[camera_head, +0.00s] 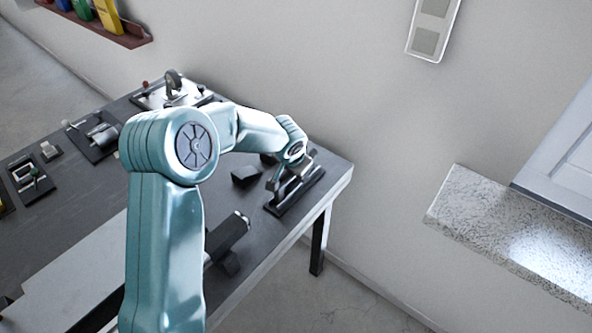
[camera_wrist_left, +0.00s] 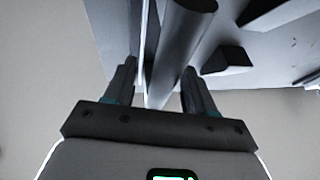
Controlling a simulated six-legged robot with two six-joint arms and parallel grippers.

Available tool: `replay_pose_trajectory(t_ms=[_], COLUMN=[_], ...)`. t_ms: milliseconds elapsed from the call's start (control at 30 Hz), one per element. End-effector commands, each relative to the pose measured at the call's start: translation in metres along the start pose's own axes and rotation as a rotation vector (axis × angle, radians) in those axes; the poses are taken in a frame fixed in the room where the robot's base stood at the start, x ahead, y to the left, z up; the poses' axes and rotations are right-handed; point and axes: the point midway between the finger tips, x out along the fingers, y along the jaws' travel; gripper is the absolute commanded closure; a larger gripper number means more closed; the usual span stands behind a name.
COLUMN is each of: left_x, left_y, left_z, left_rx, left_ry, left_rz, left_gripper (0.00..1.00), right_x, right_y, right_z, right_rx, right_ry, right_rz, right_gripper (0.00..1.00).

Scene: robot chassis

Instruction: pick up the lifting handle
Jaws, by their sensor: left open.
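A dark bar on a long black base, which looks like the lifting handle (camera_head: 306,188), stands near the right end of the table in the head view. My left gripper (camera_head: 279,178) is at this bar, partly hidden by its own wrist. In the left wrist view, a dark round bar, apparently the same handle (camera_wrist_left: 182,45), runs between the two spread fingers of my left gripper (camera_wrist_left: 160,82). The gripper is open; I cannot tell whether either finger touches the bar. My right gripper is not in view.
The dark table (camera_head: 85,215) holds a small black block (camera_head: 245,175) just left of the handle, a black cylinder (camera_head: 228,233) nearer the front edge, and several fixtures at the left. A wall (camera_head: 330,80) rises behind. A speckled ledge (camera_head: 500,225) is at the right.

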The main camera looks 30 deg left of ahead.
Motion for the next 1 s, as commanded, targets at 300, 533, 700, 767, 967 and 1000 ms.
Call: replay_pose_trajectory(t_ms=[300,533,700,767,967,1000], left_x=[0.016,0.017,0.018,0.019,0.02,0.02], left_y=[-0.003,-0.003,-0.003,-0.003,-0.002,-0.002], left_z=[-0.002,-0.003,-0.002,-0.002,-0.001,-0.001], left_rx=[-0.001,-0.002,-0.002,-0.002,-0.002,-0.001], left_ry=[0.002,0.002,0.002,0.001,0.001,0.001], left_rz=[-0.001,-0.001,-0.001,-0.001,-0.001,-0.001], left_gripper=[0.45,0.45,0.45,0.45,0.45,0.45], right_x=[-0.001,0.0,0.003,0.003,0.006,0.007], right_y=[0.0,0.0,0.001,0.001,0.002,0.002], right_z=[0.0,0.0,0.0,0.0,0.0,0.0], right_rx=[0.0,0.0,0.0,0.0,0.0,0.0], right_ry=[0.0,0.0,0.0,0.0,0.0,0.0], right_rz=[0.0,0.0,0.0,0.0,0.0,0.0], right_gripper=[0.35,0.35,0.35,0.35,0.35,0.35])
